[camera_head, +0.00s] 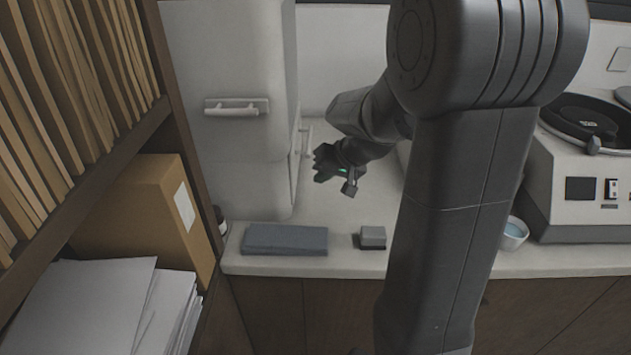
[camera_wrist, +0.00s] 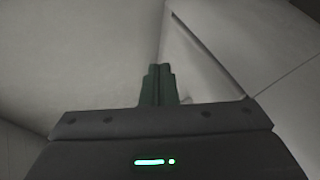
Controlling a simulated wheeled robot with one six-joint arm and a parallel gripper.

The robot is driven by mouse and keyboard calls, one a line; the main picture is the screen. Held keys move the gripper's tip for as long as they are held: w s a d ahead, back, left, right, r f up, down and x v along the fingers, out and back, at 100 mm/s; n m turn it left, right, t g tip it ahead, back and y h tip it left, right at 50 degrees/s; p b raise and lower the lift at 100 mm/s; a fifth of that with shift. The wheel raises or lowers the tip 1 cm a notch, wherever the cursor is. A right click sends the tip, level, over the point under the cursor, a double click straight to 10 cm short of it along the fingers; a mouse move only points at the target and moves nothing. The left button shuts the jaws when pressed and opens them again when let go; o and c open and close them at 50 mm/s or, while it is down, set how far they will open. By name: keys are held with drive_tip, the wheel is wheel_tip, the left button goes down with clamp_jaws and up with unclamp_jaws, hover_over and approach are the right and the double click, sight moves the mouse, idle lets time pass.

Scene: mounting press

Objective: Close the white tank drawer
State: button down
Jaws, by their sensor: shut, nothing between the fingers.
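A tall white rounded cabinet (camera_head: 228,60) stands on the counter at the left in the head view. It has a horizontal bar handle (camera_head: 236,107) on its front and a second pale handle (camera_head: 303,140) at its right side. I cannot tell which part is the tank drawer or how far it is open. My gripper (camera_head: 322,165) is just right of the cabinet, close to the side handle. In the wrist view its dark fingers (camera_wrist: 158,84) are together and empty, facing pale panels (camera_wrist: 215,60) with a slanted edge. Contact is not clear.
A shelf with a cardboard box (camera_head: 150,205) and papers stands left. A white machine (camera_head: 580,170) and a small bowl (camera_head: 514,233) are right. My arm hides the middle.

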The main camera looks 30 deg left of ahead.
drive_tip(key=v, duration=0.8)
drive_tip(key=shift+s+r, duration=0.25)
drive_tip(key=shift+r, duration=0.05)
drive_tip(key=shift+a, duration=0.1)
